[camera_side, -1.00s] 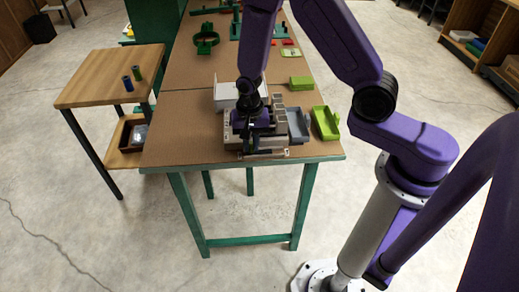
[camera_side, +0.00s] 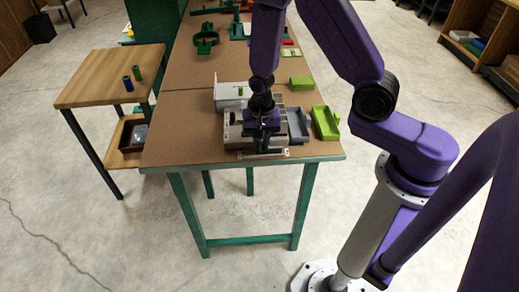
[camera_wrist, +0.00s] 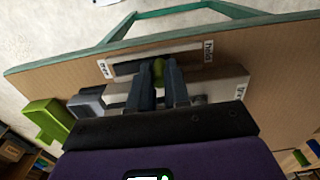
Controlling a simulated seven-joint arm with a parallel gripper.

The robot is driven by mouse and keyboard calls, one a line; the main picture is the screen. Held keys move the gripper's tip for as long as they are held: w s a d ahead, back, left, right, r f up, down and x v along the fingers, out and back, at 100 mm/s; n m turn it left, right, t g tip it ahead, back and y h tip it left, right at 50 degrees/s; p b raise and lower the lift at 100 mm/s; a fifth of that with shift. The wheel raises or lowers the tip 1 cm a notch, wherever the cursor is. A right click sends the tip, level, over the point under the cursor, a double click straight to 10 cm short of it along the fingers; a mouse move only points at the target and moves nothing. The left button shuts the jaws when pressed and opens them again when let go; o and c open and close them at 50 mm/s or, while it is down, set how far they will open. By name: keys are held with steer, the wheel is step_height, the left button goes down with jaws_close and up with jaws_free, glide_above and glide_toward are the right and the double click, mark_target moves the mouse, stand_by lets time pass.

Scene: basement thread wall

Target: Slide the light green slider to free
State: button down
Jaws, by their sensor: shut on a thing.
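The light green slider (camera_wrist: 158,71) shows in the wrist view between the two dark fingers of my gripper (camera_wrist: 159,85), which is shut on it. It stands near the middle of a dark slot in a pale plate (camera_wrist: 188,51) along the table's front edge. The label at the slot's right end (camera_wrist: 209,51) seems to read "hold" upside down. The label at its left end (camera_wrist: 105,68) is too small to read surely. In the side view my gripper (camera_side: 261,143) points down at the grey fixture (camera_side: 236,139) and hides the slider.
A white box (camera_side: 229,90) stands behind the fixture. A grey-blue tray (camera_side: 298,125) and a light green tray (camera_side: 325,124) lie to its right, with a small green block (camera_side: 301,82) behind. The brown tabletop (camera_side: 183,128) to the left is clear.

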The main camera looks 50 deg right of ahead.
mark_target(262, 142)
steer(key=c, duration=1.1)
jaws_free()
steer(key=shift+r, duration=3)
steer(key=shift+r, duration=2)
steer(key=shift+s, duration=0.1)
